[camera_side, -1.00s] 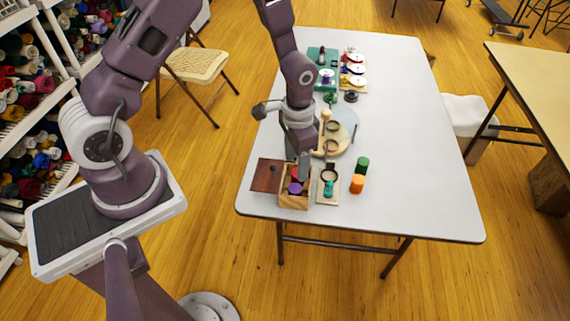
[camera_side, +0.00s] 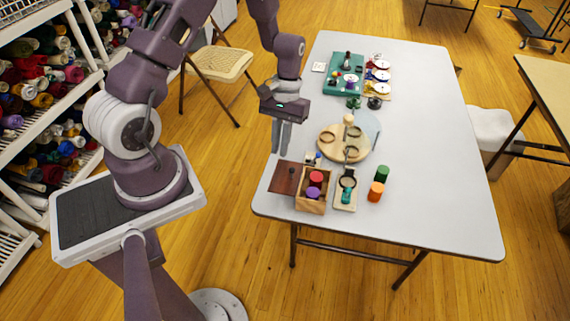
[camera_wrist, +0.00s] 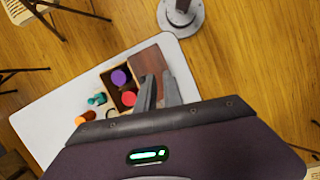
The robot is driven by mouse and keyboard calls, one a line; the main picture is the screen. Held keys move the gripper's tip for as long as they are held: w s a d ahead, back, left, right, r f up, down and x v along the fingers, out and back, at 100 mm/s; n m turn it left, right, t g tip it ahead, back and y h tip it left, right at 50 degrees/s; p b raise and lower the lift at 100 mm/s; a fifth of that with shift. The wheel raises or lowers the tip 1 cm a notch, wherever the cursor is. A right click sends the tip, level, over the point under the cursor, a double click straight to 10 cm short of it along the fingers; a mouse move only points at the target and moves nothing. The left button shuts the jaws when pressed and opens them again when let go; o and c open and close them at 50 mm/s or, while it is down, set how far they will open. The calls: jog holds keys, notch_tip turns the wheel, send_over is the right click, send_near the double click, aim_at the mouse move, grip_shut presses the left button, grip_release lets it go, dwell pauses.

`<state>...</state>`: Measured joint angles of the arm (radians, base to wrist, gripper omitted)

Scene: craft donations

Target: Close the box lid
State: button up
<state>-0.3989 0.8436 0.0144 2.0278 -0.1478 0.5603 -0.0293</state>
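The wooden box (camera_side: 311,205) stands near the table's near-left corner and is open at the top. A red spool (camera_side: 316,177) and a purple spool (camera_side: 313,192) are inside it. Its dark brown lid (camera_side: 284,178) lies folded out to the left, with a small dark knob on it. In the wrist view the lid (camera_wrist: 150,62) extends beside the box, partly hidden by my fingers. My gripper (camera_side: 281,151) hangs above the table's left edge, near the lid and apart from it. Its fingers (camera_wrist: 160,75) show a narrow gap with nothing between them.
A small stand with a ring and teal item (camera_side: 347,190) is right of the box, then orange (camera_side: 376,192) and green (camera_side: 382,174) cylinders. A round wooden board (camera_side: 345,143) lies behind. The table's right half is clear. A folding chair (camera_side: 220,64) stands left.

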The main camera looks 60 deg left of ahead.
jog(key=a+n+h, duration=0.1)
jog(key=n, duration=0.1)
jog(key=s+a+n+h, duration=0.1)
jog(key=a+n, duration=0.1)
jog(key=a+r+n+h, duration=0.1)
jog(key=n, duration=0.1)
jog(key=shift+s+a+t, duration=0.2)
jog(key=shift+s+t, duration=0.1)
jog(key=shift+s, duration=0.05)
grip_shut()
jog(key=n+t+h, duration=0.3)
jog(key=n, duration=0.4)
send_near(283, 170)
jog(key=shift+n+t, duration=0.3)
jog(key=shift+t, duration=0.1)
jog(key=d, duration=0.1)
jog(key=d+f, duration=0.1)
jog(key=d, duration=0.1)
jog(key=d+f, duration=0.1)
jog(key=d, duration=0.1)
jog(key=shift+w+d, duration=0.1)
jog(key=shift+w, duration=0.15)
jog(key=shift+w+d+f, duration=0.1)
jog(key=shift+d+f, duration=0.05)
jog(key=shift+d, duration=0.4)
